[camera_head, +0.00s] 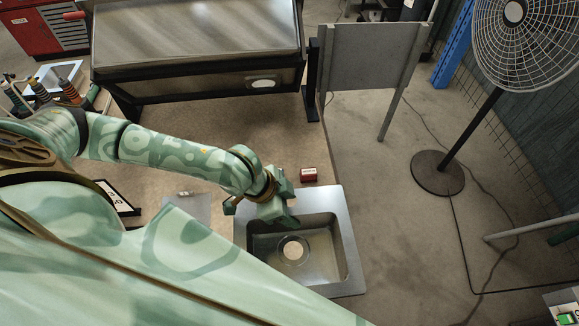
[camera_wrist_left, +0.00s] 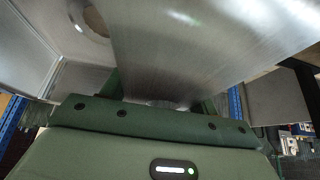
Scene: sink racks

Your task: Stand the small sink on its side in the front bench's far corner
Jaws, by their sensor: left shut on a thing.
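The small sink (camera_head: 353,240) is a grey metal basin with a round drain, seen from above in the head view. My left gripper (camera_head: 277,208) is at the sink's far left rim and is shut on it. In the left wrist view the sink's metal (camera_wrist_left: 200,50) fills the upper part, close in front of the gripper (camera_wrist_left: 160,103), with the drain hole at top left. The fingertips are mostly hidden by the sink. The sink's near left part is hidden behind my own body. The brown bench top (camera_head: 230,120) lies beyond and left of the sink. My right gripper does not show.
A small dark red box (camera_head: 308,175) lies just beyond the sink. A large metal unit (camera_head: 200,45) stands at the bench's back. A grey panel on legs (camera_head: 370,57) and a standing fan (camera_head: 437,172) are at right. Bare floor lies right of the sink.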

